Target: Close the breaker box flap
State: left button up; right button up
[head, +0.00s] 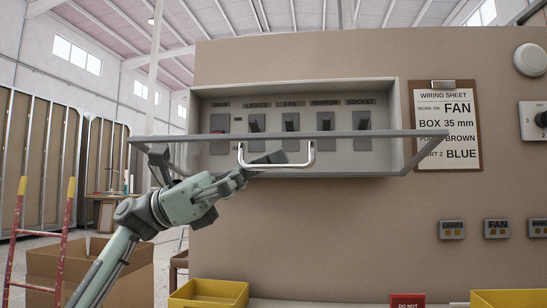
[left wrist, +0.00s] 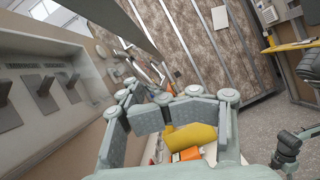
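The breaker box (head: 392,100) is a grey recess in a tan wall panel, with a row of labelled dark switches inside. Its flap (head: 375,134) stands partly open, its front edge out toward me and its sides running back to the box's lower edge. A chrome handle (head: 312,157) is on the front edge. My left gripper (head: 268,159) appears shut and empty; its tips overlap the handle loop in the head view, and I cannot tell whether they touch it. The left wrist view shows its fingers (left wrist: 167,115), with the box switches (left wrist: 41,85) to the left. My right gripper is not in view.
A wiring sheet (head: 447,125) hangs right of the box. Small labelled switch plates (head: 452,230) are lower right. Yellow bins (head: 208,294) stand below. A red ladder (head: 40,240) and a cardboard box (head: 125,270) are at left.

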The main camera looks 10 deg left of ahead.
pick_arm(q)
jog(key=shift+x, duration=0.8)
jog(key=shift+f, duration=0.1)
jog(key=shift+c, duration=0.2)
jog(key=shift+a, duration=0.15)
grip_shut()
